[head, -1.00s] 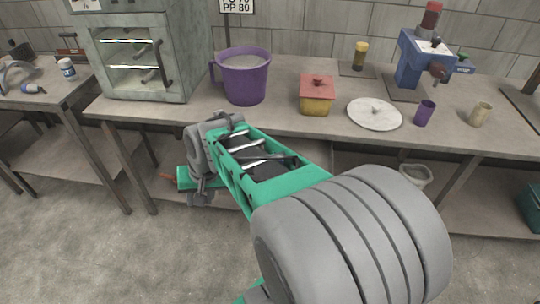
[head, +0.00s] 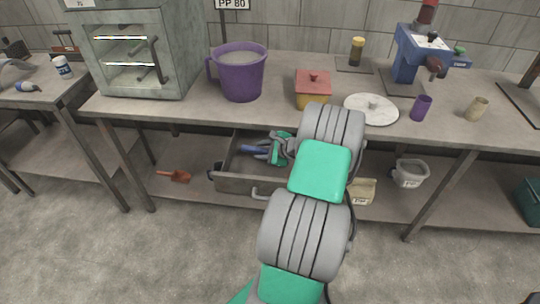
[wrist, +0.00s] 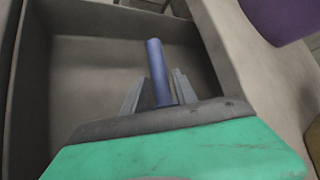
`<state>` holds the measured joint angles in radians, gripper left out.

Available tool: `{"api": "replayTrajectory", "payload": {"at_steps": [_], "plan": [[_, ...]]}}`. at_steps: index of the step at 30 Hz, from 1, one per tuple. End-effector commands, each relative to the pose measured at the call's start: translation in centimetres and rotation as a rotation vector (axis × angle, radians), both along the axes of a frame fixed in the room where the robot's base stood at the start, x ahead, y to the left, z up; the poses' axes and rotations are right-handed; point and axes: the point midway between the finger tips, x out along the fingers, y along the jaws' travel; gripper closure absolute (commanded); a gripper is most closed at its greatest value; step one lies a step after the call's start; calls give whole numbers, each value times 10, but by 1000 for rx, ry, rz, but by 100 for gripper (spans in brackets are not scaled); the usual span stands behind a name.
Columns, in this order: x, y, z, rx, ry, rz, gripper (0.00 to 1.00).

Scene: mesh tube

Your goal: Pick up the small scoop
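A blue handle (head: 254,150) shows in the open drawer (head: 240,184), and it also shows in the wrist view (wrist: 158,72). The rest of that tool is hidden behind my gripper, so I cannot tell if it is a scoop. My gripper (head: 272,150) is down in the drawer, its fingers (wrist: 159,90) on either side of the handle. Whether they press on it I cannot tell. An orange-red scoop-like tool (head: 174,175) lies on the lower shelf, left of the drawer and apart from my gripper.
The drawer walls (wrist: 212,45) stand close around my gripper, under the worktop edge. On the worktop are a purple mug (head: 240,78), a red-lidded yellow box (head: 313,90) and a white disc (head: 371,110). A grey bin (head: 409,173) is on the shelf at right.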

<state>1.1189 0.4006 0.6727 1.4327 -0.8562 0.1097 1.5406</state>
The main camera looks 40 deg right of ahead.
Motion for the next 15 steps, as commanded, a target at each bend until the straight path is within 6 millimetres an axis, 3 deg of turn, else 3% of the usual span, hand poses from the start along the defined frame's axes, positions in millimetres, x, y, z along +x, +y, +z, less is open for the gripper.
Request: {"api": "replayTrajectory", "payload": {"at_steps": [8,15], "plan": [[7,0,-4,-1,1,0,66],[7,1,-4,-2,1,1,85]]}}
